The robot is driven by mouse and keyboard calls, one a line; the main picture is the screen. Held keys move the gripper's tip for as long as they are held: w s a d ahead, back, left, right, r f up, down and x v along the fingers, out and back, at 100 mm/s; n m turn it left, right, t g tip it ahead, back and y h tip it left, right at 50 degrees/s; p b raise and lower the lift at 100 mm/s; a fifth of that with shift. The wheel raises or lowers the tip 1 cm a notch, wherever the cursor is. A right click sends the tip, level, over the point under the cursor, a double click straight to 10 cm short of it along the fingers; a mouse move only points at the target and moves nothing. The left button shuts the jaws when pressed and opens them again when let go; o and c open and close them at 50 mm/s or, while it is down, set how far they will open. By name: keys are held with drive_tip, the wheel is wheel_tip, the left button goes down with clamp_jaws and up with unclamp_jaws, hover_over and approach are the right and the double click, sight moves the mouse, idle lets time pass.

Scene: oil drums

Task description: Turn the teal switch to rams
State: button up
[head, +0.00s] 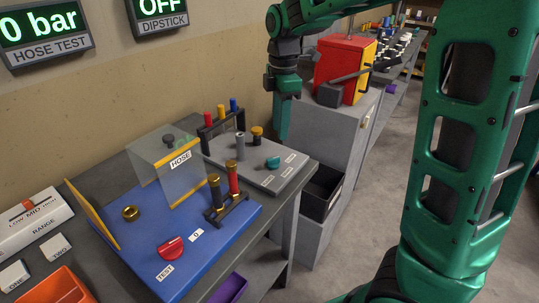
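The teal switch (273,162) is a small round knob on a grey panel (258,183) at the right end of the bench. White labels lie beside it, too small to read. My gripper (282,125) hangs from my green arm just behind and to the right of the panel, above the teal switch in the picture and apart from it. Its fingers point down and show edge-on, so I cannot tell whether they are open or shut.
A blue board (185,235) holds a red knob (170,247), a clear HOSE cover (170,160) and upright red and black handles (232,178). A grey cabinet (335,140) carries a red and yellow box (343,68). An orange bin (58,287) is front left.

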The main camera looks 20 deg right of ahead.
sight(271, 159)
drive_tip(key=shift+n, duration=0.9)
drive_tip(key=f, duration=0.3)
drive_tip(key=w+a+f, duration=0.1)
drive_tip(key=f, duration=0.3)
drive_tip(key=a+f, duration=0.1)
drive_tip(key=f, duration=0.3)
drive_tip(key=shift+w+a, duration=0.1)
drive_tip(key=shift+w, duration=0.1)
drive_tip(key=shift+c, duration=0.6)
drive_tip(key=shift+r, duration=0.1)
clamp_jaws()
